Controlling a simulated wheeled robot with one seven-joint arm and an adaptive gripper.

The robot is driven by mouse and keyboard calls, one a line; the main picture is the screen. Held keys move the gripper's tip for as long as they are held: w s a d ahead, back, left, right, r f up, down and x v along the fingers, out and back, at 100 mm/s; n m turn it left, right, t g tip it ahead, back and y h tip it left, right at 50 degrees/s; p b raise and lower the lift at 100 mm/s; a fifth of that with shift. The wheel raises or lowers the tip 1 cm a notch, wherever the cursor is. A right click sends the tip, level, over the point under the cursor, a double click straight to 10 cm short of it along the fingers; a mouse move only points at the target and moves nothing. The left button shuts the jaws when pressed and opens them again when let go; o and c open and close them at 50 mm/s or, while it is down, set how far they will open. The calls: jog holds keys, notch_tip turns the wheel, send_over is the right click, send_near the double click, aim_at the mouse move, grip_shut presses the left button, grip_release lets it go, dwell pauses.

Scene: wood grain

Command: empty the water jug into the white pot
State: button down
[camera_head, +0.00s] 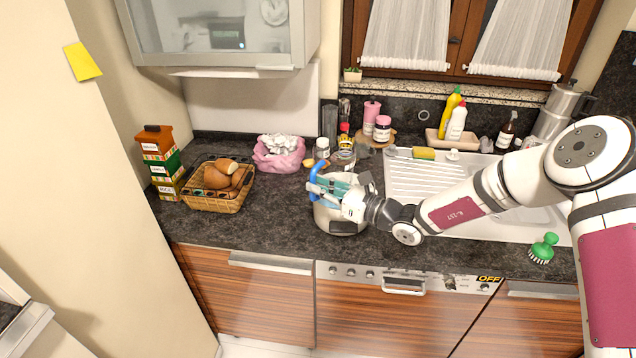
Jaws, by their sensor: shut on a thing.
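My gripper (326,191) is shut on the water jug, whose blue handle (316,175) shows at its left side. A teal part shows between and behind the fingers. The rest of the jug is mostly hidden by my gripper, so its tilt and any water are hard to tell. The white pot (341,221) stands on the dark counter directly below the gripper and jug. Its front wall shows; its opening is largely covered by the gripper and jug. I cannot tell whether the jug touches the pot.
A bread basket (217,203), a pink bag (279,161) and stacked boxes (161,160) stand to the left. Jars (322,149) are behind the pot. The sink (425,181) is to the right, with a green brush (543,248) near the front edge. Counter left of the pot is clear.

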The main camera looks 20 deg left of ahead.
jog(key=shift+w+f+n, duration=0.15)
jog(key=shift+f+n, duration=0.25)
jog(key=shift+f, duration=0.05)
notch_tip(320, 180, up, 4)
dwell(0.4)
jog(key=shift+w, duration=0.1)
dwell(0.8)
